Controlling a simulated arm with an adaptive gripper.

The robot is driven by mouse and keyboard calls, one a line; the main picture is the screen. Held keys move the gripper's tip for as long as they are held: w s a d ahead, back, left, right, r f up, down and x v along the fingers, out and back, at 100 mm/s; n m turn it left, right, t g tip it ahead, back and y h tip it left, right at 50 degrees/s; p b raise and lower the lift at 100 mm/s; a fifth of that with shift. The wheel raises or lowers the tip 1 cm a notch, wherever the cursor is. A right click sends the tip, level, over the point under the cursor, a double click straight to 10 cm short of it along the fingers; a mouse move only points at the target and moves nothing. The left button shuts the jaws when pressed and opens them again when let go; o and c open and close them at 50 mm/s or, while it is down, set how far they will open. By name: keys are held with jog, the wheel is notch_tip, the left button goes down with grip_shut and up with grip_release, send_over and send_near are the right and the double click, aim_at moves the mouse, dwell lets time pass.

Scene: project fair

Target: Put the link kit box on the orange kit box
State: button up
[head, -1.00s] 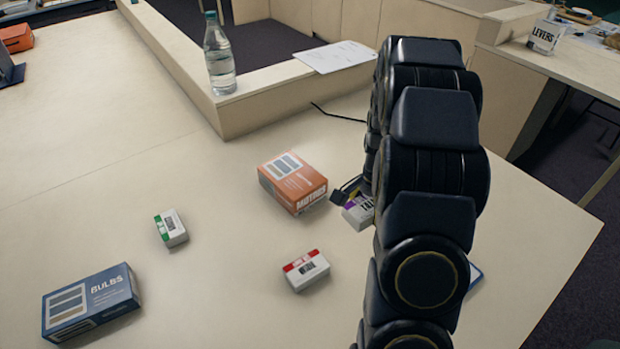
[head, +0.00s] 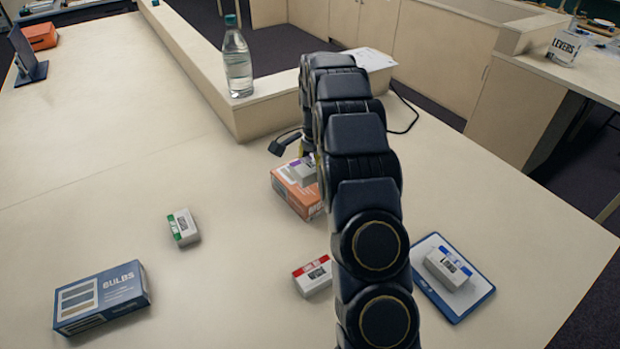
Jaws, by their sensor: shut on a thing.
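A small white box with a purple stripe (head: 302,171), which I take to be the link kit box, is at the top of the orange kit box (head: 297,196). My gripper (head: 309,158) is shut on this white box, mostly hidden behind my own arm. The arm also covers the right part of both boxes. I cannot tell whether the white box touches the orange top or hangs just above it. The orange box lies flat on the table.
A red-striped white box (head: 313,277) lies in front, a green-striped one (head: 184,228) to the left, and a blue BULBS box (head: 101,298) at front left. A blue-striped box (head: 447,269) sits on a blue-rimmed tray (head: 466,309). A bottle (head: 237,62) stands behind.

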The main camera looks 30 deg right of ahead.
jog(key=w+d+f, duration=0.1)
jog(key=w+f, duration=0.1)
jog(key=w+d+f, duration=0.1)
jog(key=f, duration=0.1)
jog(key=w+f, duration=0.2)
jog(key=shift+w+d+f, duration=0.3)
jog(key=shift+d, duration=0.1)
jog(key=shift+f, duration=1.5)
jog(key=o, duration=1.2)
jog(key=shift+f, duration=0.1)
jog(key=shift+c, duration=0.2)
notch_tip(320, 180, up, 12)
